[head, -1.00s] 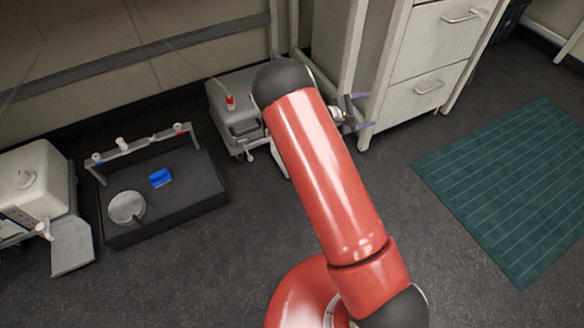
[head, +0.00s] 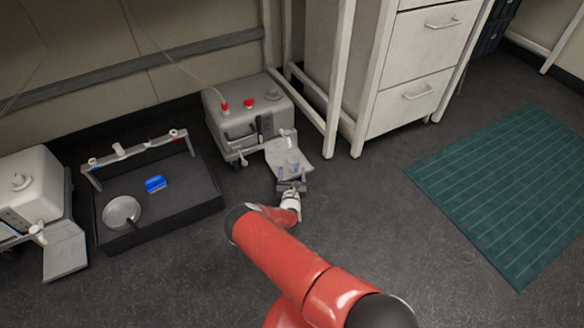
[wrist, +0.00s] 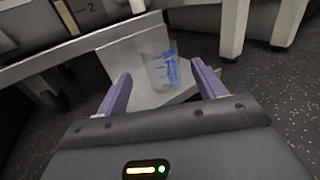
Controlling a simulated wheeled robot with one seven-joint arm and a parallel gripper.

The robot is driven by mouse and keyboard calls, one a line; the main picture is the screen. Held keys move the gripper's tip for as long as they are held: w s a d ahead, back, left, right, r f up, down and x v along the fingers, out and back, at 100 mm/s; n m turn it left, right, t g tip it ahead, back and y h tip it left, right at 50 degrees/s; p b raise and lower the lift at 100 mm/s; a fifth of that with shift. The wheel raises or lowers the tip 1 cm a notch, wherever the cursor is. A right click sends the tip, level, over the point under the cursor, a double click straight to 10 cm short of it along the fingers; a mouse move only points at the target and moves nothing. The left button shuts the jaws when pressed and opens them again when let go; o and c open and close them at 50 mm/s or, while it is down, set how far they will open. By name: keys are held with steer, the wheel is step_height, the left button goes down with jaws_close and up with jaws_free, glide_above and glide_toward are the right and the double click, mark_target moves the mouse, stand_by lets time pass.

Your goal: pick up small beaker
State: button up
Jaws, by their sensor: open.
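The small beaker (wrist: 160,70) is clear with blue markings. In the wrist view it stands upright on a light grey shelf (wrist: 140,97) at the front of the grey machine (head: 246,105). In the head view the beaker (head: 292,160) is small and faint on that shelf. My gripper (wrist: 160,88) is open, with its two purple fingers pointing toward the beaker. The beaker shows between and just beyond the fingertips, and the jaws are empty. In the head view my gripper (head: 292,175) is at the near edge of the shelf.
A black tray (head: 190,213) with a blue block (head: 155,184) and a round metal dish (head: 121,212) lies to the left. Another white machine (head: 30,185) stands at far left. A white drawer cabinet (head: 410,85) stands behind right. A green mat (head: 505,185) covers open floor.

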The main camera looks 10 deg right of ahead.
mark_target(293, 167)
steer(key=b+x, duration=0.1)
steer(key=x, duration=0.4)
steer(key=shift+w+d+b, duration=0.1)
steer(key=shift+w+b, duration=0.1)
steer(key=shift+b, duration=0.1)
steer(key=shift+c, duration=0.3)
steer(key=c, duration=1.1)
steer(key=shift+o, duration=0.2)
